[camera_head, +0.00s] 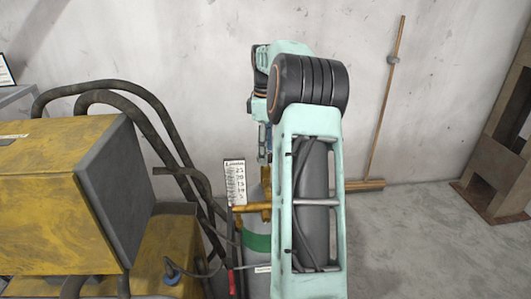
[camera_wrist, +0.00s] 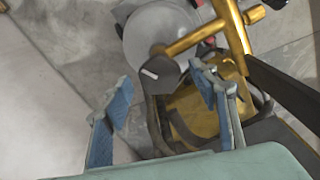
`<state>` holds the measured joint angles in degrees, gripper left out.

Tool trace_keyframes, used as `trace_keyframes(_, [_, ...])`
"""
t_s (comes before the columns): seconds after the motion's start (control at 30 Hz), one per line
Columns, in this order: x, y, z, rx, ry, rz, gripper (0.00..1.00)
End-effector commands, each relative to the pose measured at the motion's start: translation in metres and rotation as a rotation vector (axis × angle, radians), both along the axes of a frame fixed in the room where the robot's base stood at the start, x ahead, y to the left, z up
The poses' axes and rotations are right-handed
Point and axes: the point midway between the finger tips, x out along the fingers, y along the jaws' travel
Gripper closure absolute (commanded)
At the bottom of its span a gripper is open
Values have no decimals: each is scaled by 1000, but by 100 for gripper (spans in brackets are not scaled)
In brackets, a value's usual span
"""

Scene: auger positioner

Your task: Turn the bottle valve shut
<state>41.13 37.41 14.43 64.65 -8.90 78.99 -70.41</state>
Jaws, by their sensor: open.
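The grey gas bottle (camera_wrist: 143,32) shows from above in the wrist view, with a brass valve fitting (camera_wrist: 192,40) across its top. A dark grey knob (camera_wrist: 168,82) with a white mark sits at the end of this fitting. My gripper (camera_wrist: 161,84) is open and empty, and in this picture the knob appears between its blue-padded fingers. I cannot tell how far the fingertips are from the knob. In the head view my arm hides most of the bottle; its green band (camera_head: 257,243) and part of the brass fitting (camera_head: 252,208) show at the arm's left.
A yellow machine (camera_head: 60,165) with thick black hoses (camera_head: 165,115) stands left of the bottle. A numbered sign (camera_head: 235,182) is beside the fitting. Floor at right is clear.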

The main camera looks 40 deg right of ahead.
Motion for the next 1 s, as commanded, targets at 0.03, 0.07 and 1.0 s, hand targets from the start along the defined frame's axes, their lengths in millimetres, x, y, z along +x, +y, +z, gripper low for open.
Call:
trace_keyframes(0.03, [0, 0, -4, 0, 0, 0, 46])
trace_keyframes(0.07, [0, 0, -5, 0, 0, -1, 46])
trace_keyframes(1.0, [0, 1, -8, 1, -1, -19, 87])
